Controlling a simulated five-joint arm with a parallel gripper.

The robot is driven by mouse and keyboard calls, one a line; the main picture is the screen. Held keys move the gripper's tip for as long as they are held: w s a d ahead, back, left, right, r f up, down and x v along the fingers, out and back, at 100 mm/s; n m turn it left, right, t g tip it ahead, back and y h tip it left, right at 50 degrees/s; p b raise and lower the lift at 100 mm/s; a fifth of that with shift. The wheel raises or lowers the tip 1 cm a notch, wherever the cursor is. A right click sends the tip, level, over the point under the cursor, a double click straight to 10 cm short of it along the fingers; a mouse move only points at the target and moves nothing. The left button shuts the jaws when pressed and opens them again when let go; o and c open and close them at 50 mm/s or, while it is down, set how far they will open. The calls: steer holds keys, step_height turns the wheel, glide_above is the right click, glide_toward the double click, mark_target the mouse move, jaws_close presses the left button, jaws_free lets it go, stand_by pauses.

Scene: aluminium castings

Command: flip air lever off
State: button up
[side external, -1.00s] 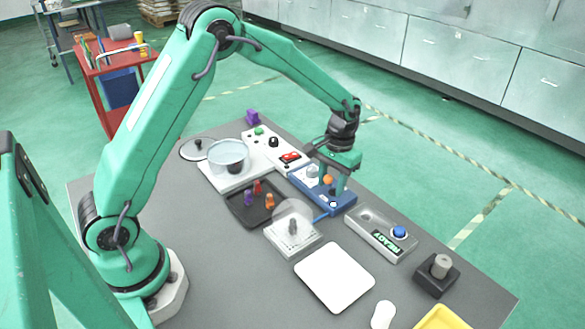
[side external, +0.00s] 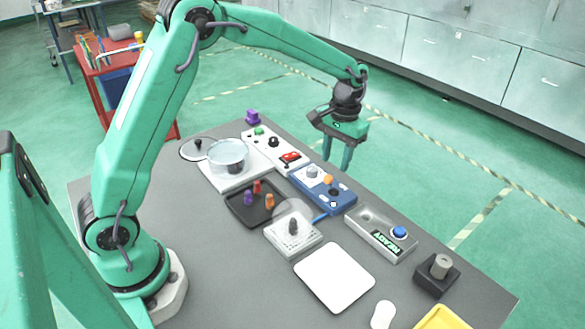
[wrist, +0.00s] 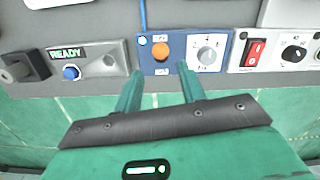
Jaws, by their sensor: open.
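The blue control unit (side external: 322,188) sits near the table's far edge. It carries an orange knob (side external: 328,180) and a grey dial (side external: 311,171). My gripper (side external: 338,166) is open and empty, raised above and beyond the unit. In the wrist view its fingertips (wrist: 160,68) are apart, below the orange knob in the picture.
A grey READY box with a blue button (side external: 399,231) stands right of the unit. A white panel with a red switch (side external: 290,157) stands left. Nearer are a dark peg tray (side external: 237,211), a white grid block (side external: 283,243) and a white plate (side external: 335,290).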

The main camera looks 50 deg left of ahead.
steer(key=shift+r, duration=0.15)
steer(key=shift+s+r, duration=0.2)
steer(key=shift+r, duration=0.2)
steer(key=s+a+r+t, duration=0.2)
steer(key=s+r+t, duration=0.1)
steer(key=s+r, duration=0.8)
steer(key=s+a+m+t, duration=0.1)
steer(key=s+m+t, duration=0.1)
steer(key=s, duration=1.2)
steer(key=shift+s+r+t, duration=0.25)
steer(key=shift+t, duration=0.65)
steer(key=shift+w+a, duration=0.1)
